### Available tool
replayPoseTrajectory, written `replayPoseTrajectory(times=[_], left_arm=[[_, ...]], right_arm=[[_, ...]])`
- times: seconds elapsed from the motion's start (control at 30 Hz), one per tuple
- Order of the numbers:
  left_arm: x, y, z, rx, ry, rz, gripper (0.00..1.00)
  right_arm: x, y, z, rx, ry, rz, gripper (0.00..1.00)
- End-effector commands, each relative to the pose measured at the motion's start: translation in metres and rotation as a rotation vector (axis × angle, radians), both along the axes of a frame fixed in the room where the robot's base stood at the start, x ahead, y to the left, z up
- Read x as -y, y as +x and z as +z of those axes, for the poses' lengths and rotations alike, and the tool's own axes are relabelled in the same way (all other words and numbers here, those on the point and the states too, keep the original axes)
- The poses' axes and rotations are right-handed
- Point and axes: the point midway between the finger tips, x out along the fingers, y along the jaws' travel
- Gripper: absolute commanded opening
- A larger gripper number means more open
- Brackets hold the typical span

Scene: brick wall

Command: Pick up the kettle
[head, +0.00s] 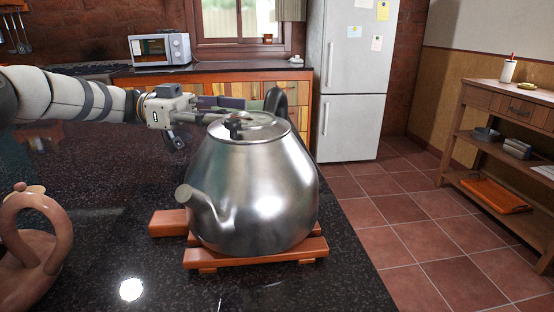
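A large shiny metal kettle (252,190) stands upright on a reddish wooden trivet (270,255) on the dark speckled counter. Its spout points toward the lower left, and a dark handle (277,100) rises behind the lid at the right. My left gripper (240,104) reaches in from the left behind the lid, with its fingers toward the handle. The kettle's top hides part of the fingers and the handle, so I cannot tell whether they touch or how far the fingers are closed. My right gripper is not in view.
Behind are a microwave (160,49) and a white fridge (352,75). A wooden shelf table (505,130) stands at the right. The tiled floor (410,215) between is clear.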

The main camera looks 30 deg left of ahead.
Motion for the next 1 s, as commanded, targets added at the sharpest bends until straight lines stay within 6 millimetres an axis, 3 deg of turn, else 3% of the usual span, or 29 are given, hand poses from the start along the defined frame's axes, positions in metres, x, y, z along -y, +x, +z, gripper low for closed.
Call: replayPoseTrajectory(times=[0.1,0.5,0.77,0.8,0.97,1.0], left_arm=[[0.027,0.005,0.005,0.007,-0.002,-0.004,0.40],[0.088,0.028,0.001,0.001,-0.001,-0.003,0.40],[0.096,0.030,0.002,0.003,0.001,0.000,0.40],[0.096,0.029,0.002,0.003,0.001,0.000,0.38],[0.096,0.029,0.002,0.003,0.001,0.000,0.02],[0.096,0.029,0.002,0.003,0.001,0.000,0.00]], right_arm=[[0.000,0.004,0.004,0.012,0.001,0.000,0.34],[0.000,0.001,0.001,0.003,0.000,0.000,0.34],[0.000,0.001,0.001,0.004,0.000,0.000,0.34],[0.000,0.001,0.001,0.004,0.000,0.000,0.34],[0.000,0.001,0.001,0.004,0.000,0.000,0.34],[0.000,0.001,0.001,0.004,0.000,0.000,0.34]])
